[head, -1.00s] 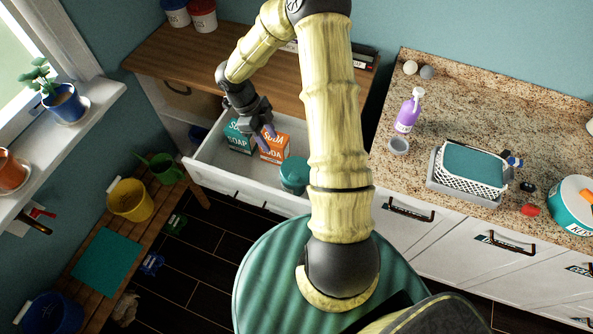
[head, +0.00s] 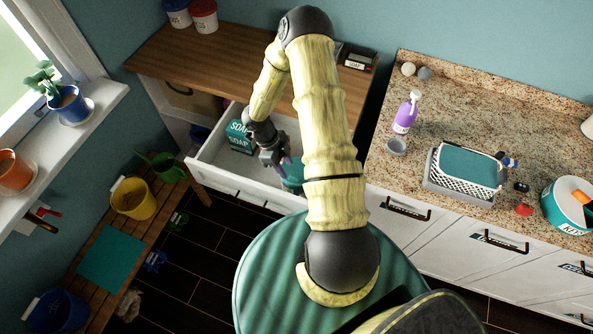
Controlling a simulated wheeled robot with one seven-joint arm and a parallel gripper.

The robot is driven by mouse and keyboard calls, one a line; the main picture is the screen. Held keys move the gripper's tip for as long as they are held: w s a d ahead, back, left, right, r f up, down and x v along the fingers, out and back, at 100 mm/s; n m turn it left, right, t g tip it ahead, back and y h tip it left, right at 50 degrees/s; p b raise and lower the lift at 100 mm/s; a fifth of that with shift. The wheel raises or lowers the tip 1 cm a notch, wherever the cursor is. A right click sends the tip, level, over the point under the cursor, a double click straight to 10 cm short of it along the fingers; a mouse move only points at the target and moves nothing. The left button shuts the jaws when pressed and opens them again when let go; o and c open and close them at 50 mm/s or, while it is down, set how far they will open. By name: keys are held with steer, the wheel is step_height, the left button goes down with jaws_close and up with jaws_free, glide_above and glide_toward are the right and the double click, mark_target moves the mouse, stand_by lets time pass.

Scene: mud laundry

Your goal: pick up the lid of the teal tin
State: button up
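A round teal tin (head: 294,174) stands in the open white drawer, at its right end. It is partly hidden by my gripper and arm, and I cannot make out its lid as a separate part. My gripper (head: 284,163) points down into the drawer at the left edge of the tin, over or against it; I cannot tell whether they touch. The gap between its fingers is not clear. Another round teal container (head: 566,212) with a label and a pale top stands on the granite counter at the far right.
A teal soap box (head: 240,137) stands in the drawer's (head: 212,155) left part. The wooden top (head: 215,55) lies behind the drawer.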

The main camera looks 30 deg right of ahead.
mark_target(294, 176)
steer(key=shift+s+d+f+p, duration=0.3)
steer(key=shift+f+p, duration=0.1)
steer(key=shift+p, duration=0.15)
steer(key=p+x, duration=0.1)
steer(key=x, duration=0.2)
steer(key=shift+d+p, duration=0.2)
steer(key=shift+p, duration=0.15)
steer(key=shift+d+f, duration=0.1)
steer(key=shift+f, duration=0.4)
steer(key=shift+c, duration=0.4)
jaws_close()
